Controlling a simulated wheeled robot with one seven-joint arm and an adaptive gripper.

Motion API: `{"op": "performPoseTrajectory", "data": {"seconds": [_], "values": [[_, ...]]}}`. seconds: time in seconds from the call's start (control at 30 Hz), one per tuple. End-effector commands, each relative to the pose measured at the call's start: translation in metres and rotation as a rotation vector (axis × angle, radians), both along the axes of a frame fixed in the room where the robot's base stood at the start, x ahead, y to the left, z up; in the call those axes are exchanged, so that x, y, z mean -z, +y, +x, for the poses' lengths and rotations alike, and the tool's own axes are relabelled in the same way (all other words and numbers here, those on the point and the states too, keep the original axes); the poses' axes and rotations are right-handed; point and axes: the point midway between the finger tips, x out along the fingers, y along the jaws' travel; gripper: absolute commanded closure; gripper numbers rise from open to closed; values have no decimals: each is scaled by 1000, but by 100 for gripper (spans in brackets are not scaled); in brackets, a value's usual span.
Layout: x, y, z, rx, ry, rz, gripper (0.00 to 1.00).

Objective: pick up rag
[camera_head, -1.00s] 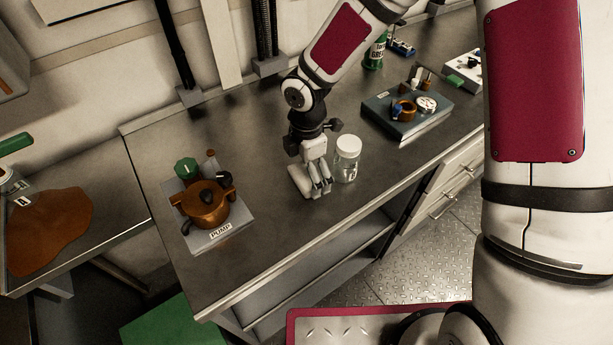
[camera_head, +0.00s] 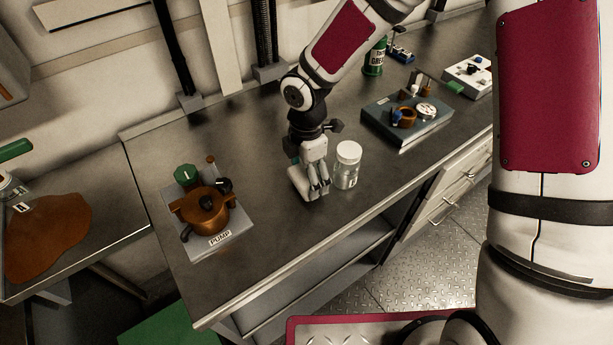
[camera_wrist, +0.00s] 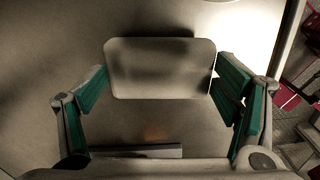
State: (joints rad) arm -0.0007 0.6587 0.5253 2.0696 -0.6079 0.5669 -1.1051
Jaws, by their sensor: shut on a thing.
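The rag (camera_wrist: 160,68) is a pale, flat pad with rounded corners, seen between my fingers in the wrist view. In the head view the rag (camera_head: 298,180) is a small pale patch on the grey bench, partly hidden by my gripper (camera_head: 317,188). My gripper points down at bench level. In the wrist view the green-padded fingertips of my gripper (camera_wrist: 161,82) meet the rag's left and right edges, shut on it. The rag looks to be at the bench top; I cannot tell any gap beneath it.
A clear jar with a white lid (camera_head: 347,165) stands close to the right of my gripper. A brown pump (camera_head: 208,210) on a grey plate is to the left. A grey-blue tray (camera_head: 408,128) with small parts lies to the right. The bench's front edge is near.

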Motion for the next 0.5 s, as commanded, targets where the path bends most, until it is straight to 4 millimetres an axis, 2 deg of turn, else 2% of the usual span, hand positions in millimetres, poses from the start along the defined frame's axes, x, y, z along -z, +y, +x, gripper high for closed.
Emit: {"op": "performPoseTrajectory", "data": {"seconds": [0.13,0.5], "values": [[-22,0,2,1,-4,0,41],[-29,-7,-91,-5,-1,-3,41]]}}
